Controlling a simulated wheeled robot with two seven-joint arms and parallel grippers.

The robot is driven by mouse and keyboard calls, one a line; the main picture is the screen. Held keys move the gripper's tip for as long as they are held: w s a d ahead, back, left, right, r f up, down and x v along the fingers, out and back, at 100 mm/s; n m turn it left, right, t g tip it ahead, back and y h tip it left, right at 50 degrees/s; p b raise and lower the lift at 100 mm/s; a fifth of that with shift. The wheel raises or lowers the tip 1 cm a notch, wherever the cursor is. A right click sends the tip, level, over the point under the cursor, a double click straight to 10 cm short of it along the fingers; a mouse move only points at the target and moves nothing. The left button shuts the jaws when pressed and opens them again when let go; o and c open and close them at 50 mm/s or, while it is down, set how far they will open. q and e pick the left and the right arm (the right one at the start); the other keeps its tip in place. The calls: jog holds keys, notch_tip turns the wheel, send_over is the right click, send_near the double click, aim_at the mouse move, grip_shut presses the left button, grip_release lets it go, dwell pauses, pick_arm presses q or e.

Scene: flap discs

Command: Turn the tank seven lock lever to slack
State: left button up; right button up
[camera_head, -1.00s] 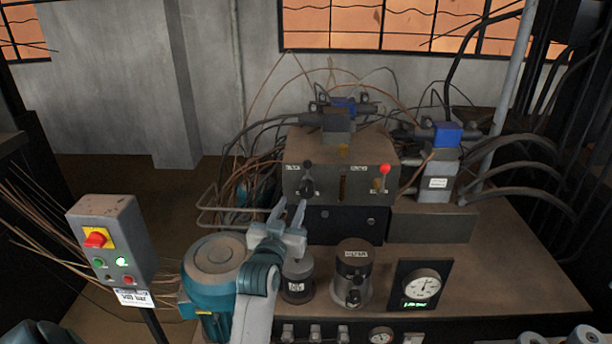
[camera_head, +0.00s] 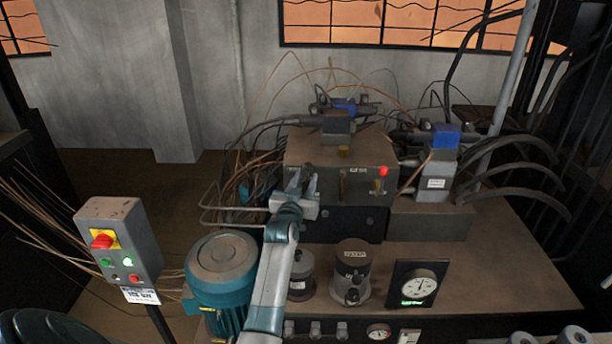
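The left lever has a black knob (camera_head: 308,168); the right lever has a red knob (camera_head: 383,171). The labels are too small to read, so I cannot tell which is the tank seven lock lever. My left gripper (camera_head: 302,179) is at the black-knobbed lever, its fingers spread apart. They hide most of that lever, and I cannot tell whether they touch it. My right gripper is not in view.
A teal motor (camera_head: 222,270) stands beside my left arm. A dark canister (camera_head: 353,270) and a dial gauge (camera_head: 419,285) are at the bench front. A control post (camera_head: 118,245) with a red switch is at left. Cables hang behind the box.

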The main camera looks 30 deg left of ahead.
pick_arm(q)
jog(key=shift+w+a, duration=0.25)
jog(key=shift+w, duration=0.45)
jog(key=shift+c, duration=0.6)
grip_shut()
